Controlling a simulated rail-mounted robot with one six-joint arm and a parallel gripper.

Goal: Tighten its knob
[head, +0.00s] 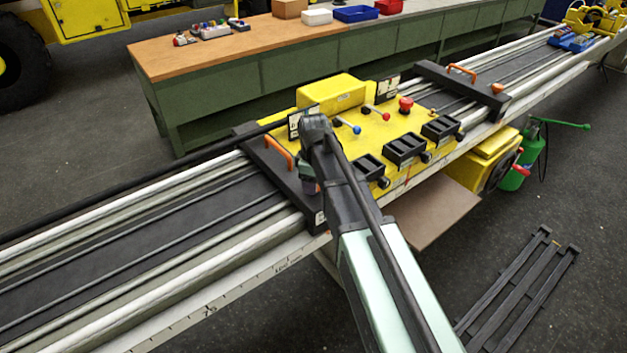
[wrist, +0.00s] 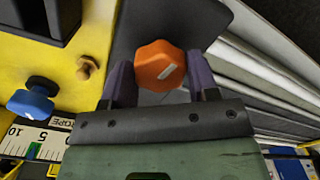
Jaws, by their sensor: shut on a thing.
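The orange knob (wrist: 160,66), with a pale mark on its face, sits between the two purple fingers of my gripper (wrist: 160,68) in the wrist view. My gripper is shut on it. The knob is over a dark clamp plate (wrist: 190,22). In the head view this plate (head: 272,172), with an orange handle (head: 279,151), lies across the rails at the near end of the yellow carriage (head: 375,130). My gripper (head: 309,180) is over the plate's front end there, and my arm hides the knob.
A second dark plate (head: 440,80) with an orange handle and knob (head: 497,88) lies at the carriage's far end. Black boxes (head: 404,148) and levers stand on the carriage close to my arm. A blue knob (wrist: 32,103) is left of my gripper. The near rails (head: 150,235) are clear.

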